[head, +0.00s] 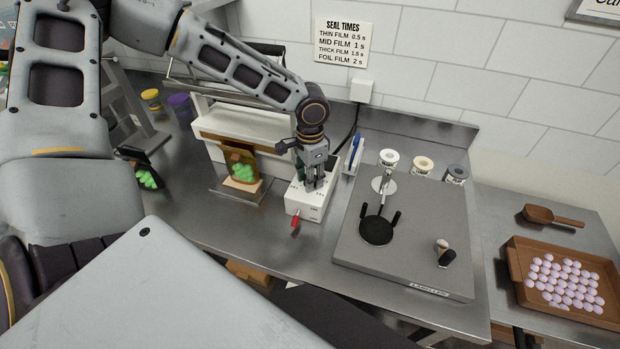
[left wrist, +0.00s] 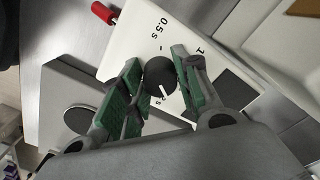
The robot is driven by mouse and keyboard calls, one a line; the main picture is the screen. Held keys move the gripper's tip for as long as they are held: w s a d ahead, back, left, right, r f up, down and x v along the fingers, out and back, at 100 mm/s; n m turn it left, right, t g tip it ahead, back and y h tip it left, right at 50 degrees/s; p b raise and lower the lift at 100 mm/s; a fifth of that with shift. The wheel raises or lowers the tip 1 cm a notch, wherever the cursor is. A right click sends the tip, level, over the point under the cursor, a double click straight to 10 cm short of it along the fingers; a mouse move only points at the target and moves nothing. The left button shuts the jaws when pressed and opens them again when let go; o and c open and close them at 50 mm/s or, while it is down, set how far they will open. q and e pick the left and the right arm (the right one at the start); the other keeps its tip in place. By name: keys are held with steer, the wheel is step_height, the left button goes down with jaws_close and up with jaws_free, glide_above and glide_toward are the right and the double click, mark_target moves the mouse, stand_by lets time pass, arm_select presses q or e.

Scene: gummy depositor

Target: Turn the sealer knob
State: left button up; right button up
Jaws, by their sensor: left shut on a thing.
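The sealer knob (left wrist: 158,72) is a dark round dial on the sealer's white control box (head: 306,207). In the left wrist view its white pointer line slants to the lower right, toward a small mark that looks like 2 s. The 0.5 s label shows above it. My left gripper (head: 313,184) points down over the box, with its green-padded fingers on both sides of the knob, shut on it. In the head view the fingers hide the knob. A pouch with green gummies (head: 241,171) stands at the sealer (head: 218,148). My right gripper is not in view.
A red-handled switch (head: 295,220) sticks out of the box's front. A grey labeller (head: 405,245) stands close on the right, with several film rolls behind. A seal times sign (head: 342,43) hangs on the wall. A brown tray of pale gummies (head: 565,285) lies far right.

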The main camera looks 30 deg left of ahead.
arm_select(q)
steer(key=n+b, duration=0.1)
steer(key=n, duration=0.2)
steer(key=shift+n, duration=0.4)
steer(key=n, duration=0.3)
steer(key=shift+n+b, duration=0.4)
steer(key=n+b, duration=0.1)
steer(key=n, duration=0.7)
steer(key=shift+n+b, duration=0.3)
steer(key=shift+b, duration=0.05)
steer(key=shift+n, duration=1.2)
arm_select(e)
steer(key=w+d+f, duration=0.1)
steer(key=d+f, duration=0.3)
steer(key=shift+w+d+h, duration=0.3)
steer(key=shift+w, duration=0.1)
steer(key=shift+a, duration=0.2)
arm_select(q)
steer(key=o, duration=1.1)
steer(key=shift+c, duration=0.2)
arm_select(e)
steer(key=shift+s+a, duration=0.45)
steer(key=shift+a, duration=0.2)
